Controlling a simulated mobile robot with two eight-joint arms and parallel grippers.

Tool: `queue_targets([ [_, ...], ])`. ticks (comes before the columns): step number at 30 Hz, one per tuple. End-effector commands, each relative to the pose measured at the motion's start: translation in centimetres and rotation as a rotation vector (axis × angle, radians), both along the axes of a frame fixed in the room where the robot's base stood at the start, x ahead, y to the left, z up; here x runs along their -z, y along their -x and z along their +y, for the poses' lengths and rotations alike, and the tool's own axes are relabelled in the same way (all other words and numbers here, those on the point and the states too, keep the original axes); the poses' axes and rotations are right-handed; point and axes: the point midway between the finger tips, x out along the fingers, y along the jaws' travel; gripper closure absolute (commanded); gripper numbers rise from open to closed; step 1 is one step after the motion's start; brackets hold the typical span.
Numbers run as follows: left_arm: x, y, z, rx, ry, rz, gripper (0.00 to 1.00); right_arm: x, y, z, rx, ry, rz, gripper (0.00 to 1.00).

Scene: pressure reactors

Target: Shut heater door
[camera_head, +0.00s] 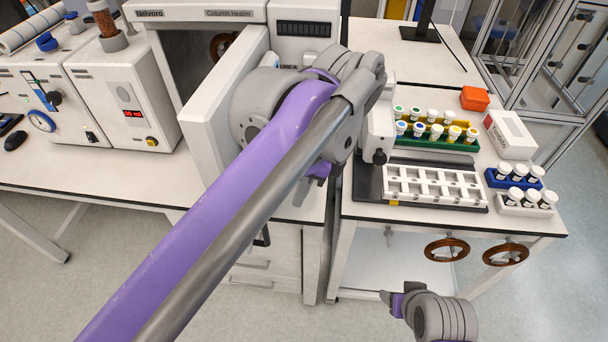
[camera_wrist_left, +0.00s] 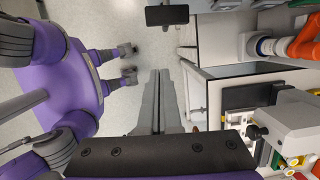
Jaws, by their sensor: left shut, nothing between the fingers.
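The column heater (camera_head: 195,13) stands at the back left of the bench with its dark inside showing. Its white door (camera_head: 205,125) stands open, swung out toward me from the right side of the opening. My left arm crosses in front of the door and hides part of it. My left gripper (camera_head: 308,190) is right of the door, pointing down near the bench's front edge; its fingers are together and empty in the left wrist view (camera_wrist_left: 158,100). My right gripper (camera_head: 391,299) is low in front of the right bench, apart from the door; its finger gap is unclear.
A white unit with a red display (camera_head: 125,100) stands left of the heater. Right of my left arm are a green vial rack (camera_head: 435,143), a white tray (camera_head: 435,186) and an orange box (camera_head: 474,98). Brown handwheels (camera_head: 447,249) sit under the right bench.

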Motion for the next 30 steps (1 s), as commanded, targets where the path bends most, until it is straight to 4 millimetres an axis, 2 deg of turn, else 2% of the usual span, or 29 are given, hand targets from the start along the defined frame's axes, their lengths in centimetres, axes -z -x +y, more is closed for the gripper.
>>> queue_targets([
  [3,2.7,-0.1,0.7,-0.002,0.0,0.0,1.0,0.3,0.1,0.0,0.0,0.0,0.001,0.37],
  [6,4.2,-0.1,1.3,-0.003,0.0,-0.001,1.0,0.3,0.1,0.0,0.0,0.0,0.002,0.37],
  [9,3.8,-0.3,3.1,-0.005,-0.001,-0.001,1.0,0.0,0.0,0.0,0.0,0.0,0.0,0.37],
  [15,3.8,-0.5,4.7,-0.003,0.0,-0.002,1.0,-0.3,-0.1,0.0,0.0,0.0,-0.002,0.37],
  [30,3.9,-0.4,5.1,0.007,0.0,-0.001,1.0,-0.3,-0.1,0.0,0.0,0.0,-0.002,0.37],
])
